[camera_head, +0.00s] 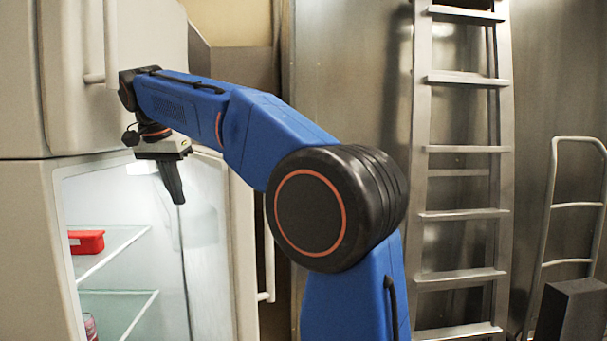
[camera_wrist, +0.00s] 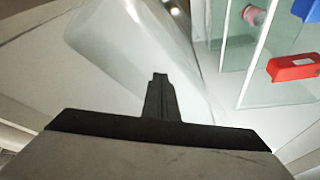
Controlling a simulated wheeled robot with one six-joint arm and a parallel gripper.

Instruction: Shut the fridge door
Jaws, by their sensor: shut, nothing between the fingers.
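The fridge's lower door (camera_head: 243,240) stands open on the right of the lit lower compartment, its handle (camera_head: 268,250) showing on the outer side. In the wrist view, a pale curved panel (camera_wrist: 120,45) that looks like the door's inner side lies beyond the fingers. My gripper (camera_head: 176,198) is shut and empty, pointing down in front of the open compartment, left of the door's edge. Its closed fingers also show in the wrist view (camera_wrist: 160,80). I cannot tell whether they touch the door.
Glass shelves (camera_head: 120,305) inside hold a red container (camera_head: 87,241) and a pinkish jar (camera_head: 90,327). The upper door (camera_head: 70,110) appears closed, with a handle (camera_head: 110,40) near my wrist. A metal ladder (camera_head: 462,215) and a hand truck (camera_head: 548,205) stand at right.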

